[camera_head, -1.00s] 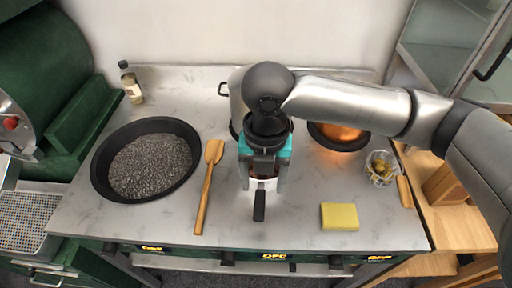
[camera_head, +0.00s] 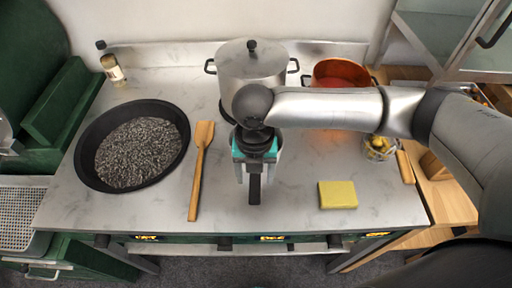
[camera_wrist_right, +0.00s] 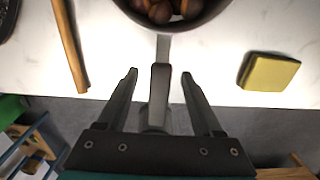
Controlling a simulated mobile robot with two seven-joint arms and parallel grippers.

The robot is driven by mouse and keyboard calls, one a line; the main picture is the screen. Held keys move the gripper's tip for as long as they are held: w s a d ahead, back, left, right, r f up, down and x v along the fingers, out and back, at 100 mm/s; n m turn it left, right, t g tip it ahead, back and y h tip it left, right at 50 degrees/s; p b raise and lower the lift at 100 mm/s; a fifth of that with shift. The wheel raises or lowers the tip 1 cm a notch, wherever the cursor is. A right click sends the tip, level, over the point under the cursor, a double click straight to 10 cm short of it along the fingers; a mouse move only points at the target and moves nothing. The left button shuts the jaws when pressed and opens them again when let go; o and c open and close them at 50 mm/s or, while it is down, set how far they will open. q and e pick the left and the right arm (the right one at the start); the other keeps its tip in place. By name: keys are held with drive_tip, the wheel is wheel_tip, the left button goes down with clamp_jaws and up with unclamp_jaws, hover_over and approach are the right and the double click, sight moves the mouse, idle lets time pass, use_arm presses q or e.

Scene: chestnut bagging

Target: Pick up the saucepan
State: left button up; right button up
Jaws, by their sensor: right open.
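The saucepan's dark handle (camera_head: 254,190) points toward the counter's front edge in the head view; its body is mostly hidden under my right gripper (camera_head: 257,165). In the right wrist view the saucepan (camera_wrist_right: 172,24) shows at the top, cut off by the frame, with brown chestnuts in it. Its handle (camera_wrist_right: 161,80) runs down between the two fingers of my right gripper (camera_wrist_right: 160,76). The gripper is open, with a gap on each side of the handle. My left gripper is not in view.
A lidded steel pot (camera_head: 252,66) and an orange-red pot (camera_head: 338,76) stand behind. A wide black pan (camera_head: 86,167) of dark grains and a wooden spatula (camera_head: 199,172) lie left. A yellow sponge (camera_head: 338,194) and a glass jar (camera_head: 379,147) are right.

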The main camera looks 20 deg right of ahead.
wheel_tip(320, 180, down, 5)
drive_tip(key=shift+w+d+r+b, duration=0.1)
drive_tip(key=shift+w+r+b, duration=0.1)
drive_tip(key=shift+b, duration=0.2)
clamp_jaws()
idle(0.5)
drive_tip(key=shift+w+r, duration=0.1)
